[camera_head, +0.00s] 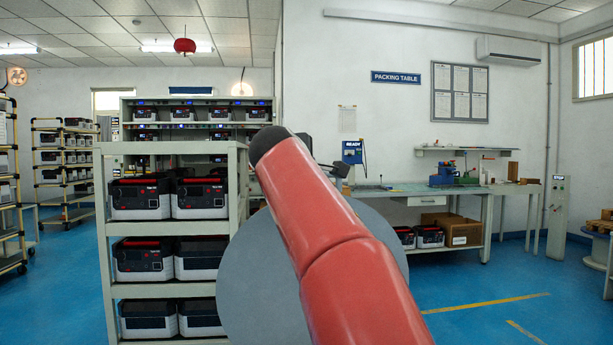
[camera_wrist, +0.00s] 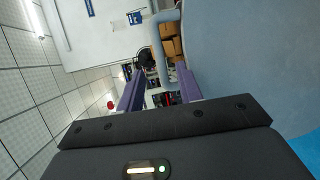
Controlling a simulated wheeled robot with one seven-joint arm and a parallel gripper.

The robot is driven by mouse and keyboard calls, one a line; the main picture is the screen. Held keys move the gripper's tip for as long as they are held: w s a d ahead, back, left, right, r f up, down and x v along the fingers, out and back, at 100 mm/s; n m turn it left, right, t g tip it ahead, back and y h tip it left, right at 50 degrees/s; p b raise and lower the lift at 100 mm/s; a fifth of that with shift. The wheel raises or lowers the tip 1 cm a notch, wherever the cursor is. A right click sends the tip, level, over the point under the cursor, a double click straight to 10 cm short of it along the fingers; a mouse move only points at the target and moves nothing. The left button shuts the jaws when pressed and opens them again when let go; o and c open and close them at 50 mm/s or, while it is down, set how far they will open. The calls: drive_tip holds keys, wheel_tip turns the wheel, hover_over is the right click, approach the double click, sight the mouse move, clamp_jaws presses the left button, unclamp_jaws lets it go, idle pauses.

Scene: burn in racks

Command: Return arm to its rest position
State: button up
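My gripper (camera_wrist: 158,88) shows in the wrist view as two purple fingers standing apart, with the room visible between them. It is open and nothing is between the fingers. My red arm rises through the middle of the head view, from the lower right up toward the rack. The gripper itself cannot be made out in the head view. The wrist picture is turned sideways, with the ceiling at its left and the blue floor at its right.
A grey rack (camera_head: 172,232) with black-and-white units stands just left of my arm. A packing table (camera_head: 400,189) holds tools along the back wall. A grey round surface (camera_head: 255,275) lies behind the arm. Shelves (camera_head: 63,165) stand at far left.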

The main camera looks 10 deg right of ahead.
drive_tip(key=s+f+m+g+y, duration=0.3)
drive_tip(key=s+f+m, duration=0.3)
drive_tip(key=s+f, duration=1.2)
drive_tip(key=s+a+f+m+g+y, duration=0.1)
drive_tip(key=s+f+m+g+y, duration=0.3)
drive_tip(key=s+f, duration=1.5)
wheel_tip(320, 180, down, 4)
drive_tip(key=m+g, duration=0.1)
drive_tip(key=m, duration=0.2)
drive_tip(key=shift+a+r, duration=0.25)
drive_tip(key=shift+d+m, duration=0.15)
drive_tip(key=shift+m, duration=0.15)
